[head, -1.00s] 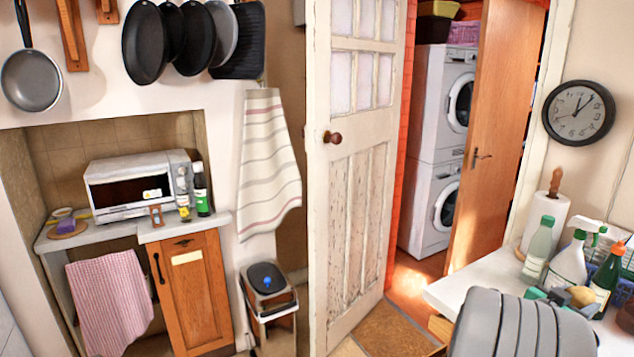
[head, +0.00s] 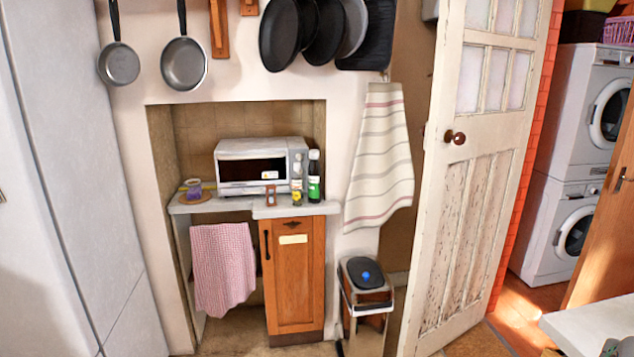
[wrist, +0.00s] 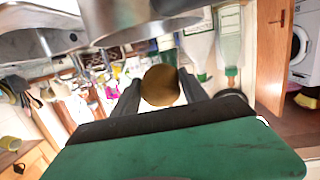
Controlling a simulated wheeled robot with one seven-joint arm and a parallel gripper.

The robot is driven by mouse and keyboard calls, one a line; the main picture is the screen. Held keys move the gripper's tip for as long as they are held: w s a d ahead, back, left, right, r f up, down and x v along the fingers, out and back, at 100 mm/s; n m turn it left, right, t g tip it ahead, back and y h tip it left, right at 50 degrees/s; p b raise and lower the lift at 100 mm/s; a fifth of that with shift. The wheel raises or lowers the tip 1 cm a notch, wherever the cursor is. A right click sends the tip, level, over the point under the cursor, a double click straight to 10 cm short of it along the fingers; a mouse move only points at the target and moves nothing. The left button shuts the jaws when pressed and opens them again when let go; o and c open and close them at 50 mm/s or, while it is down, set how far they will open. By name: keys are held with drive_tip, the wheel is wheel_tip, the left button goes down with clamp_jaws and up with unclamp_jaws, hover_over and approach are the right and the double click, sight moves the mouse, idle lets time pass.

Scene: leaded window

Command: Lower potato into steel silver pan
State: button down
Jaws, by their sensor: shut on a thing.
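A brown, rounded potato (wrist: 161,86) is held between the two dark fingers of my gripper (wrist: 160,79) in the wrist view. My gripper is shut on it; neither shows in the head view. Two silver-grey pans hang by their handles on the wall in the head view, a smaller one (head: 119,64) and a larger one (head: 184,64). Shiny metal shapes cross the top of the wrist view, including a rounded steel one (wrist: 140,20) above the potato; I cannot tell whether it is the steel silver pan.
A microwave (head: 255,165), two bottles and a purple cup stand on the alcove counter. A pedal bin (head: 366,290) stands beside the wooden cupboard (head: 292,275). The white door (head: 465,190) stands open to the right. A white worktop corner (head: 600,325) shows at lower right.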

drive_tip(key=shift+f+b, duration=2.6)
drive_tip(key=shift+f, duration=0.25)
drive_tip(key=shift+a+f, duration=0.1)
drive_tip(key=shift+f, duration=0.1)
